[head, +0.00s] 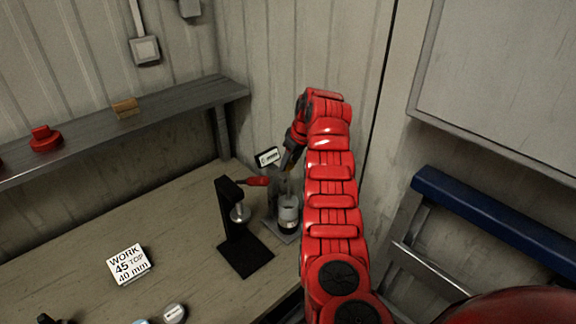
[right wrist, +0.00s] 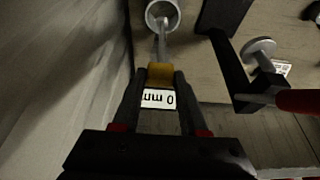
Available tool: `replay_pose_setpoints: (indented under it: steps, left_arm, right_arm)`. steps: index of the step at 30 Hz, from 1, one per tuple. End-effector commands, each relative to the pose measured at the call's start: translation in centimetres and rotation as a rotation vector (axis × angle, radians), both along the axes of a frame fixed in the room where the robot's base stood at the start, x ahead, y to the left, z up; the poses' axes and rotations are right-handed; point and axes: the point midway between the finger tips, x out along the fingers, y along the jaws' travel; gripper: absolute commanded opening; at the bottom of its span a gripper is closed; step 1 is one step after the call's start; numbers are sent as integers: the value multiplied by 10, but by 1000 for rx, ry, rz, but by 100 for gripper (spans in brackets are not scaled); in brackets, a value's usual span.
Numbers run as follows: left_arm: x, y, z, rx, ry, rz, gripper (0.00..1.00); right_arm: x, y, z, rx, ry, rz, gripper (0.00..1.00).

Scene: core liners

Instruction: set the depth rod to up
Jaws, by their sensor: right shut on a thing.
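My right gripper (head: 288,165) reaches down beside the wall at the back corner of the bench. In the right wrist view, its fingertips (right wrist: 160,75) are shut on the yellow grip of the depth rod (right wrist: 160,72). The thin grey rod runs from this grip toward a round grey cup (right wrist: 162,14). In the head view, the grey cylinder (head: 288,212) stands on a small base below my gripper; the rod is hard to make out there. A white label (right wrist: 158,98) reading "0 mm", upside down, shows between the fingers. My left gripper is not in view.
A black press stand (head: 228,215) with a red handle (head: 257,181) stands close left of the cylinder. A small sign (head: 268,157) is beside my gripper. A card reading "WORK 45 TOP 40 mm" (head: 129,264) lies on the bench. A shelf (head: 180,102) runs along the wall.

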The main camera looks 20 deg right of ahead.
Motion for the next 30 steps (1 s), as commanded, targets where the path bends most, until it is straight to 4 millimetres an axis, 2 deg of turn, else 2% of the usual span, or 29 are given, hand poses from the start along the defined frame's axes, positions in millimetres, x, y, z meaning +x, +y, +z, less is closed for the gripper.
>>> replay_pose_setpoints:
  steps: [1,5,17,20,25,30]
  left_arm:
    - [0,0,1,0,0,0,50]
    - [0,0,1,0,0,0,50]
    - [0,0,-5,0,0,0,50]
    - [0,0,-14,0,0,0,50]
    - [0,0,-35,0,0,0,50]
    - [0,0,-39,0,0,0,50]
  right_arm:
    - [4,2,7,1,-17,2,48]
    - [3,2,6,1,-15,3,71]
    - [1,1,8,0,-13,3,72]
    - [-3,-1,20,-2,-18,2,72]
    - [-19,-7,58,-1,-20,0,72]
    - [-31,-10,91,3,-17,1,72]
